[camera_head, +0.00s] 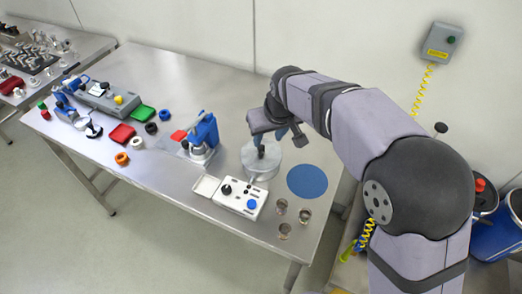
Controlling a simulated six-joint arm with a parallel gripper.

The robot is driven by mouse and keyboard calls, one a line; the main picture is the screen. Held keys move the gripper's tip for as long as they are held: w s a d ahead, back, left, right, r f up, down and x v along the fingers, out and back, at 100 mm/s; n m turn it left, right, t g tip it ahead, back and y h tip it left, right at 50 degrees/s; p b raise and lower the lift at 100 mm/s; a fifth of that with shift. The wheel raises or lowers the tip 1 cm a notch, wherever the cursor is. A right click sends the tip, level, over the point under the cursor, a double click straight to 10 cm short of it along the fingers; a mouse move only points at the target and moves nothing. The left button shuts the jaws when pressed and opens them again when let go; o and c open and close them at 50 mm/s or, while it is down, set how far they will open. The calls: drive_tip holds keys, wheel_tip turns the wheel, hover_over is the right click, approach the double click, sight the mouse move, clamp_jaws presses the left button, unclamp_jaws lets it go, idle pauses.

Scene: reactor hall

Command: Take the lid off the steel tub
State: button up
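The steel tub (262,174) is a low round grey metal vessel on the steel table, right of the middle in the head view. A flat round top, seemingly its lid, shows on it. My gripper (263,151) points down over the middle of the tub, with its dark fingers close to or at the top. The wrist and fingers hide the centre of the lid and any knob there. I cannot tell whether the fingers touch the lid or are closed.
A blue round mat (307,181) lies bare right of the tub. A white control box (239,198) stands in front, with several small metal cups (285,228) to its right. A blue device (203,136) stands left. The table's right edge is near the mat.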

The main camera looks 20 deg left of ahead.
sight(261, 146)
drive_tip(key=shift+a+p+x, duration=0.2)
drive_tip(key=shift+p+x, duration=0.8)
drive_tip(key=shift+x, duration=0.85)
drive_tip(key=shift+a+p+x, duration=0.15)
drive_tip(key=shift+p+x, duration=0.8)
drive_tip(key=shift+x, duration=0.85)
drive_tip(key=shift+s+r, duration=0.1)
clamp_jaws()
